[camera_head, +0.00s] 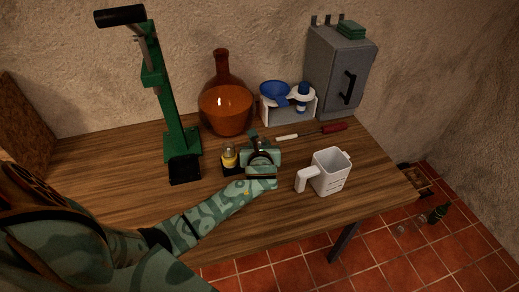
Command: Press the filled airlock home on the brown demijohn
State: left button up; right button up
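The brown demijohn (226,108) stands upright at the back of the wooden table, near the wall. Its narrow neck rises to a bare-looking mouth. My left gripper (256,138) is over the table in front of the demijohn, a little to its right and apart from it. I cannot make out its fingertips well enough to tell whether it is open or holds anything. A small yellow-topped item (229,154) stands in a dark holder just left of the gripper. I cannot identify the airlock with certainty. My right gripper is out of view.
A green lever press (172,100) stands left of the demijohn. A white rack (289,108) with a blue funnel (275,92) and a grey cabinet (339,75) are at the back right. A white jug (330,172) stands front right. A red-handled tool (334,127) lies behind it.

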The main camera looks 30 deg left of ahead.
aim_at(260, 138)
pick_arm(q)
jog(key=shift+d, duration=0.1)
jog(key=shift+r, duration=0.25)
notch_tip(260, 138, up, 3)
jog(key=shift+p, duration=0.95)
jog(key=r+p+v, duration=0.1)
jog(key=p+v, duration=0.1)
jog(key=v, duration=0.6)
jog(key=w+r+p+v, duration=0.1)
jog(key=r+p+v, duration=0.1)
jog(key=v, duration=0.6)
jog(key=shift+d+r, duration=0.1)
jog(key=shift+d, duration=0.05)
